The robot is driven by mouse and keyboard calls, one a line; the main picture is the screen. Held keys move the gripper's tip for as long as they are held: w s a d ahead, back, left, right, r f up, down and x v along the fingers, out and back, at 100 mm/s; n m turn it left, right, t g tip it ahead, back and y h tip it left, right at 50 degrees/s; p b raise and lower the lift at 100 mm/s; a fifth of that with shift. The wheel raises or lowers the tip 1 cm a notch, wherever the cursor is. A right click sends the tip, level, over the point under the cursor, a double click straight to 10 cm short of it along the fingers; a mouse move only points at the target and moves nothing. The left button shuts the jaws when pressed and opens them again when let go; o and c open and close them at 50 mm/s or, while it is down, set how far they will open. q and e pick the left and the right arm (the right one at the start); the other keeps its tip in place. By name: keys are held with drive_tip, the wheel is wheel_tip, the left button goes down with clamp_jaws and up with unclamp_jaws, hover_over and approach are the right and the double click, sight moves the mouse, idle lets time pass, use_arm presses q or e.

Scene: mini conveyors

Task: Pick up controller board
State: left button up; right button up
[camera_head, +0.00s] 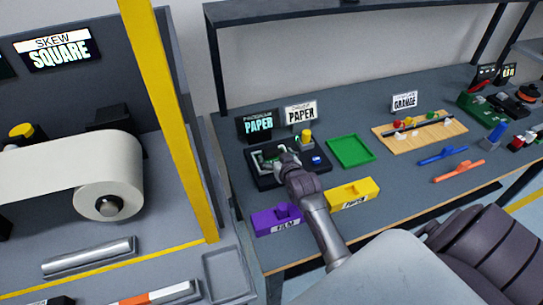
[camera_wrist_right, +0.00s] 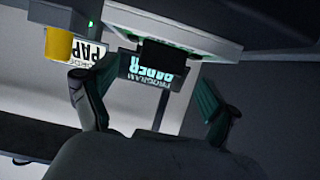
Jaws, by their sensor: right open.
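A green piece that looks like the controller board (camera_head: 268,158) lies in a black tray (camera_head: 262,181) on the grey table, left of the middle in the head view. My right gripper (camera_head: 287,152) is over the right part of this tray and partly hides it. In the right wrist view its two fingers (camera_wrist_right: 150,95) are spread, with nothing clearly held between them. A pale housing with a green strip (camera_wrist_right: 175,33) fills the top of that view, just beyond the fingertips. I cannot tell whether the fingers touch anything. My left gripper is not in view.
A PAPER sign (camera_head: 258,125) stands behind the tray, and a yellow knob (camera_head: 306,135) stands at its right. An empty green tray (camera_head: 351,150) is to the right. A purple bin (camera_head: 276,219) and a yellow bin (camera_head: 354,193) are in front. A yellow post (camera_head: 170,110) rises at the left.

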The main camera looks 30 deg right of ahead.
sight(272, 152)
drive_tip(key=x, duration=0.4)
drive_tip(key=shift+w, duration=0.1)
drive_tip(key=shift+r, duration=0.1)
drive_tip(key=shift+c, duration=0.3)
drive_tip(key=c, duration=1.1)
drive_tip(key=shift+c, duration=0.7)
